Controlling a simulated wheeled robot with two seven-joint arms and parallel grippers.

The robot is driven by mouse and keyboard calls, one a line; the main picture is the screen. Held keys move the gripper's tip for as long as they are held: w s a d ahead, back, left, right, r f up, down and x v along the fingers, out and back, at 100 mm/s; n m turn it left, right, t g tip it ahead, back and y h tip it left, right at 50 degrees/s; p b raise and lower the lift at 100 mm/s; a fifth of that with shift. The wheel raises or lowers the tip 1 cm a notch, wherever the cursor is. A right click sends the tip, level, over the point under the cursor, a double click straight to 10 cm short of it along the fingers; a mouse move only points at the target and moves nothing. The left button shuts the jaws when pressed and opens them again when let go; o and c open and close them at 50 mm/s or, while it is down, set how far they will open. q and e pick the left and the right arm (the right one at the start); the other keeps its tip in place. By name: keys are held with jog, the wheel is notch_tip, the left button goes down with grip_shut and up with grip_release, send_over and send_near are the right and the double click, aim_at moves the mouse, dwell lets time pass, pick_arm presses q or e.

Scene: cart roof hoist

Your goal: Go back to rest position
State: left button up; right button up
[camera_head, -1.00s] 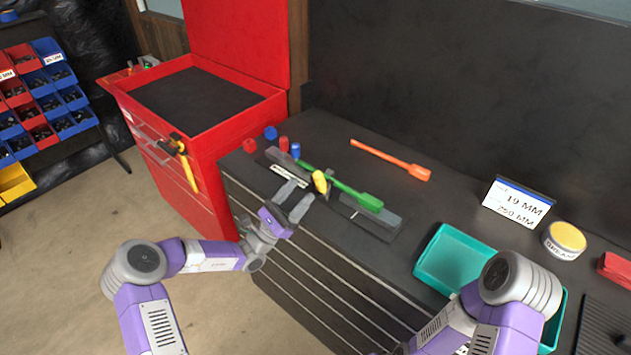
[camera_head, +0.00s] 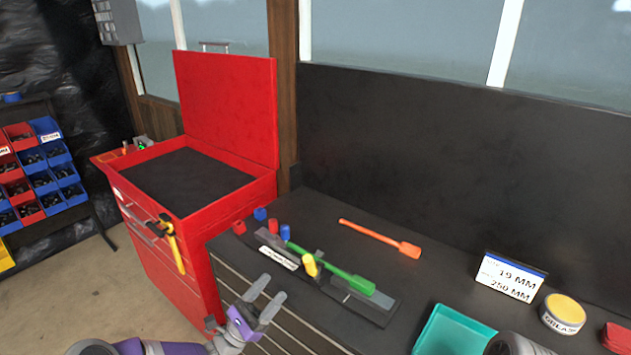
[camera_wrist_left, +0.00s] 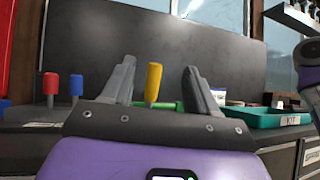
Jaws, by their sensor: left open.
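My left gripper (camera_head: 263,304) is open and empty, low in the head view, in front of the workbench edge. It also shows in the left wrist view (camera_wrist_left: 160,88), with its two fingers spread apart. A yellow-handled piece (camera_head: 310,265) stands on the bench beyond it and appears between the fingers in the wrist view (camera_wrist_left: 153,84). A green tool (camera_head: 345,279) lies across a dark grey holder (camera_head: 374,309) on the bench. My right gripper is not in view; only a part of my right arm shows at the bottom right.
Red and blue pegs (camera_head: 260,214) stand at the bench's left end. An orange tool (camera_head: 380,238) lies behind. A teal bin (camera_head: 452,331), a sign (camera_head: 508,277) and a round tin (camera_head: 562,314) are to the right. A red tool cabinet (camera_head: 190,285) stands open at left.

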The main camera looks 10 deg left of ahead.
pick_arm(q)
jog(key=s+d+f+m+g, duration=0.7)
jog(key=s+d+f+g, duration=0.2)
jog(key=d+f+g, duration=0.35)
jog(key=s+d+f+m+g+y, duration=0.35)
jog(key=s+f+g, duration=0.25)
jog(key=s+f, duration=0.3)
jog(key=s+a+f+m+y, duration=0.3)
jog(key=a+f+m+y, duration=0.1)
jog(key=f+m+y, duration=0.1)
jog(key=s+a+f+m+t+y, duration=0.1)
jog(key=s+a+f+m+y, duration=0.3)
jog(key=f+m+y, duration=0.2)
notch_tip(320, 180, down, 2)
jog(key=shift+s+a+f+m, duration=0.1)
jog(key=shift+s+a+m, duration=0.25)
jog(key=shift+m, duration=0.3)
